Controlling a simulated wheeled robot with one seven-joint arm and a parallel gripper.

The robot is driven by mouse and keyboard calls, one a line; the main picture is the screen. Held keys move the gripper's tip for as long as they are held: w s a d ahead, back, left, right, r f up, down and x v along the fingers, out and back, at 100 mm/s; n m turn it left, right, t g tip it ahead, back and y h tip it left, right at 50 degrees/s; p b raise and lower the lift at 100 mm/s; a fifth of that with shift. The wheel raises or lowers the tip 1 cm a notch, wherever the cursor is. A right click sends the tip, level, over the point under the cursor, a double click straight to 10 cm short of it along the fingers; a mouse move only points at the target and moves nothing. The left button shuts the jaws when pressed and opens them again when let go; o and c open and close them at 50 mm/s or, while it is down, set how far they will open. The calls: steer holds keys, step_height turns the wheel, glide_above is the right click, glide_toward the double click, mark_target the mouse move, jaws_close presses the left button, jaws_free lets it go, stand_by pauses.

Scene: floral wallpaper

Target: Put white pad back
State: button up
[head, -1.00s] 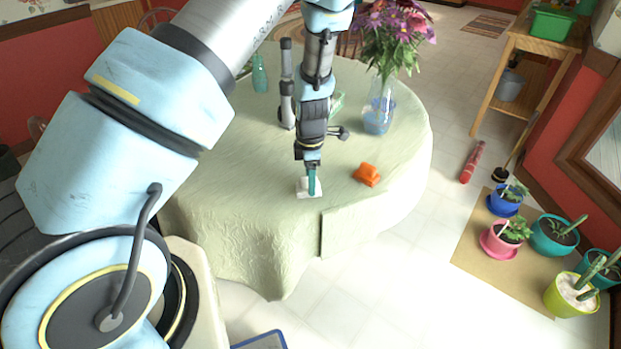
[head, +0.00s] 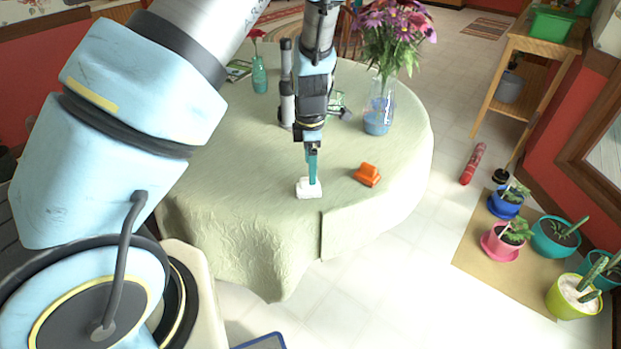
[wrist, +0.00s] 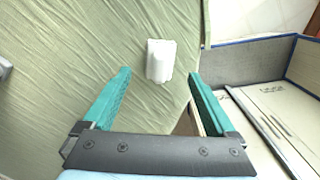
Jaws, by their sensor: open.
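The white pad (head: 308,190) lies on the green tablecloth near the front of the round table (head: 225,185). It also shows in the wrist view (wrist: 160,60), as a small white block just beyond the fingertips and between their lines. My gripper (head: 312,180) points down at the pad, its teal fingertips right over it in the head view. In the wrist view my gripper (wrist: 159,75) is open, with nothing between its teal fingers. The pad looks apart from both fingers there.
An orange object (head: 367,174) lies right of the pad. A grey, blue-edged box (wrist: 262,62) is at the right in the wrist view. Potted plants stand on the floor at right.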

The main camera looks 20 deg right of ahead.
step_height(320, 180, up, 7)
steer(key=s+a+r+m, duration=0.1)
steer(key=a+r+m, duration=0.2)
steer(key=a, duration=0.7)
steer(key=s+a+r+m+t, duration=0.1)
steer(key=a+r+m, duration=0.2)
steer(key=a+m, duration=0.4)
steer(key=s+a+r+m, duration=0.2)
steer(key=a+m, duration=0.4)
steer(key=a, duration=0.8)
steer(key=shift+r+t+b, duration=0.3)
steer(key=shift+r+b, duration=0.1)
steer(key=shift+r, duration=0.45)
steer(key=shift+w, duration=0.1)
